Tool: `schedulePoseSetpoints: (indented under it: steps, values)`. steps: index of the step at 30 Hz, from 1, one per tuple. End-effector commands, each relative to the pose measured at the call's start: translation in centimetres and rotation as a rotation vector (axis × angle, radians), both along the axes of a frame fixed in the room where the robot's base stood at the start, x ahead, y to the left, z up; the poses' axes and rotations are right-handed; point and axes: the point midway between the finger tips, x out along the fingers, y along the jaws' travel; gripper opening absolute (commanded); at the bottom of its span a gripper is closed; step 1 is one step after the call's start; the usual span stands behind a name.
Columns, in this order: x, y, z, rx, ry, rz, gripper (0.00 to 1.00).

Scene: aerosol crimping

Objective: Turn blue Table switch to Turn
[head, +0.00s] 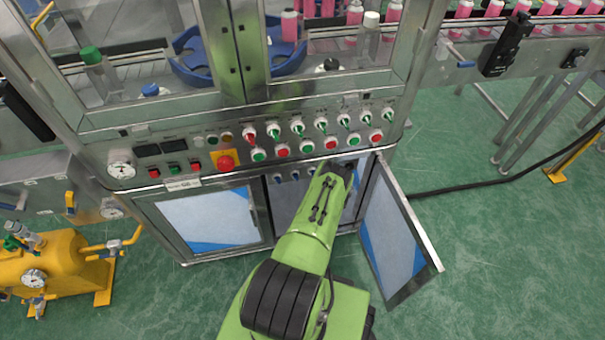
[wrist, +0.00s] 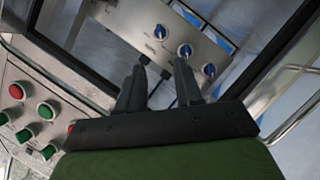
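Inside the open lower cabinet is a metal panel (wrist: 135,30) with blue rotary switches. In the wrist view they are an upper switch (wrist: 160,32), a middle switch (wrist: 185,50) and a lower switch (wrist: 209,70). In the head view, small blue switches (head: 294,176) show left of my gripper. Their labels are too small to read, so I cannot tell which is Table. My gripper (wrist: 162,62) has its two dark fingers apart with nothing between them. In the picture the fingertips lie just below the middle switch; contact is not visible. The head view mostly hides the gripper behind my arm.
The open cabinet door (head: 396,240) stands right of my arm, and a closed door (head: 207,220) is at left. Above the opening, the front control panel (head: 236,141) carries red and green buttons and switches. The cabinet frame (wrist: 58,65) edges the opening closely.

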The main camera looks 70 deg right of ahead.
Motion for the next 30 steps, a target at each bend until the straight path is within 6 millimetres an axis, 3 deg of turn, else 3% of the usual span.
schedulePoseSetpoints:
  steps: [15,21,30]
  values:
    - [3.4,-11.6,-3.8,-0.008,0.003,0.009,0.35]
    - [3.6,-13.5,-4.1,-0.001,0.000,0.002,0.35]
    - [3.6,-13.8,-4.0,0.000,-0.002,-0.001,0.34]
